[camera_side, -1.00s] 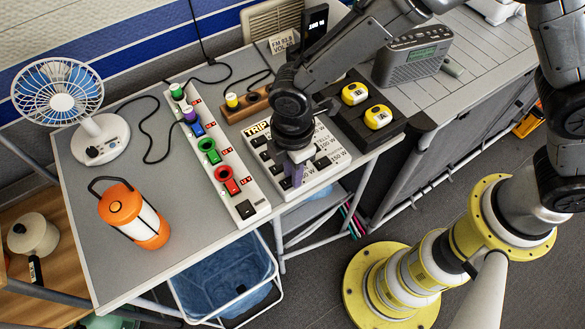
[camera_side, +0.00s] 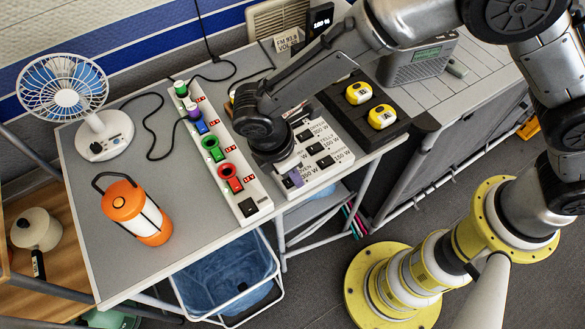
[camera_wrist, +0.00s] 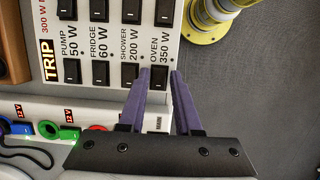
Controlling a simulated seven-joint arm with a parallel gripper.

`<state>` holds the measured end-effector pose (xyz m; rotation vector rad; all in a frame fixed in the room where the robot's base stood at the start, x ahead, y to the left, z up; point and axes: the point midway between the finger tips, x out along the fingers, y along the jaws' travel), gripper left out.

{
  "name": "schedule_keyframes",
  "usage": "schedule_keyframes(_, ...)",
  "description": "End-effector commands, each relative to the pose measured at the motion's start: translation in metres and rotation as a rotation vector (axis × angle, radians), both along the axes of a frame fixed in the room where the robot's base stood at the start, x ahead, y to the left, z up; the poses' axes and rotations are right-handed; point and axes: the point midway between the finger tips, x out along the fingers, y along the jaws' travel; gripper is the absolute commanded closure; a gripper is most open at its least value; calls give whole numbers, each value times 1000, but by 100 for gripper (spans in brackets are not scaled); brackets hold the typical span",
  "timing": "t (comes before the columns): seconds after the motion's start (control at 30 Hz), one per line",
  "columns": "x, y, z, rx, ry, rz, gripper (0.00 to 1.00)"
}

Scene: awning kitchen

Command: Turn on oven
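The white switch panel (camera_side: 322,170) lies on the grey table, with black rocker switches in rows labelled pump, fridge, shower and oven. In the wrist view, the panel (camera_wrist: 112,45) shows the oven label, "OVEN 350 W", near its right end. One black oven switch (camera_wrist: 157,76) lies below that label and another (camera_wrist: 165,12) above it. My gripper (camera_wrist: 159,74) has two purple fingers apart, one on each side of the lower oven switch in the picture. I cannot tell whether they touch the panel. In the side view, my gripper (camera_side: 293,178) is at the panel's near left corner, partly covering it.
A socket strip (camera_side: 225,165) with coloured plugs stands close left of the panel. An orange lantern (camera_side: 137,212) and a fan (camera_side: 75,95) stand left. A radio (camera_side: 418,62) is at the back.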

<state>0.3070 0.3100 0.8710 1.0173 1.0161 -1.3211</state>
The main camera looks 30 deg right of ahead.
Motion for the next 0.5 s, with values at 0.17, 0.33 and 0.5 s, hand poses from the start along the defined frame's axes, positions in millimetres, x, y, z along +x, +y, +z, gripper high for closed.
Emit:
schedule_keyframes(0.17,0,0,0,0,0,1,65)
schedule_keyframes(0.33,1,0,2,0,-1,1,65)
schedule_keyframes(0.5,1,6,21,3,-4,2,65)
